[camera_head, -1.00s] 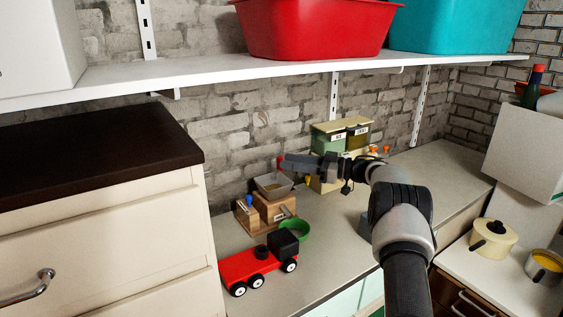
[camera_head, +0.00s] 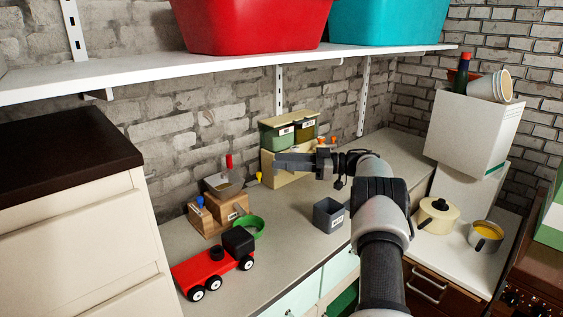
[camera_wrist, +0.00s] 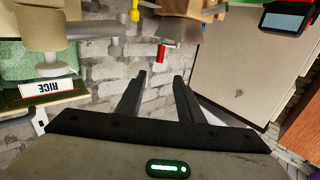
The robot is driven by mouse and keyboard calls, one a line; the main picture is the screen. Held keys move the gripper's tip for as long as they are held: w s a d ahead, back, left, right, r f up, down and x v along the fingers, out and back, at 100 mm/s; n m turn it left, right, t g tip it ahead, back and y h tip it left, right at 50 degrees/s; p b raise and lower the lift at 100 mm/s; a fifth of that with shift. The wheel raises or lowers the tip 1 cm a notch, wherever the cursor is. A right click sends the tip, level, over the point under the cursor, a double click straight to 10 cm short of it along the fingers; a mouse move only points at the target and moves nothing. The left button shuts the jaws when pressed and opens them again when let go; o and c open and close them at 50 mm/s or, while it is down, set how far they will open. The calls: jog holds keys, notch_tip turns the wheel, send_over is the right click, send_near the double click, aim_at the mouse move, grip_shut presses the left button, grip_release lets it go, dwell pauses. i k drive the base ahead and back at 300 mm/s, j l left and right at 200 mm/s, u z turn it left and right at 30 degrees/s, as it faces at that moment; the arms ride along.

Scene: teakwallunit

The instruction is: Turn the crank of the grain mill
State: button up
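The grain mill (camera_head: 225,206) is a wooden box with a grey metal hopper on top, standing on the grey counter against the brick wall. Its crank's red knob (camera_head: 229,161) stands upright above the hopper. My gripper (camera_head: 276,161) is to the right of the knob, apart from it, at about its height in the picture. In the wrist view the gripper (camera_wrist: 160,82) is open and empty, with a clear gap between its fingers. The red knob (camera_wrist: 161,54) shows just beyond the fingertips there, roughly in line with the gap. The wrist picture is upside down.
Labelled tins (camera_head: 290,131) stand behind my gripper. A red toy truck (camera_head: 212,266) and a green ring (camera_head: 249,227) are in front of the mill. A grey box (camera_head: 328,215) sits on the counter. A white shelf (camera_head: 130,82) with red and teal tubs hangs above.

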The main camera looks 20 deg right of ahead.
aim_at(230, 164)
jog(key=k+l, duration=0.1)
jog(key=l, duration=0.25)
jog(key=k+l, duration=0.1)
jog(key=l, duration=0.25)
jog(key=k+l, duration=0.15)
jog(key=l, duration=0.15)
jog(key=k+l, duration=0.1)
jog(key=l, duration=0.25)
